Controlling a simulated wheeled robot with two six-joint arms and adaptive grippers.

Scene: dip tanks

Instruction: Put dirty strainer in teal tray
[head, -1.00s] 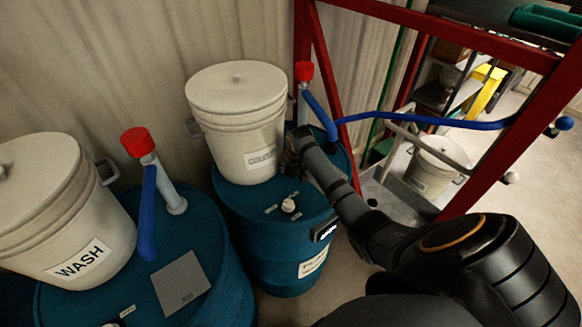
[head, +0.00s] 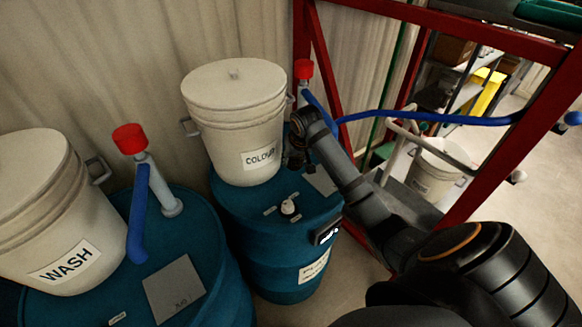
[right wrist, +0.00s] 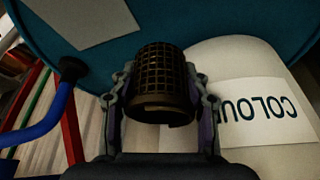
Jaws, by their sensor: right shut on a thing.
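My right gripper (right wrist: 157,88) is shut on a dark strainer (right wrist: 163,70), a mesh basket held between its two fingers in the right wrist view. In the head view my right gripper (head: 296,152) is a small dark shape beside the white COLOUR bucket (head: 235,110), over the blue drum (head: 270,225); the strainer is hard to make out there. A dark green tray-like thing (head: 550,12) is cut off at the head view's top right; I cannot tell if it is the teal tray. My left gripper is not in view.
The WASH bucket (head: 45,215) stands on another blue drum (head: 190,235) at left. A red-capped pipe (head: 304,70) and blue hose (head: 430,117) are close behind my right arm. A red frame (head: 480,170) stands at right. Open floor (head: 535,190) lies beyond it.

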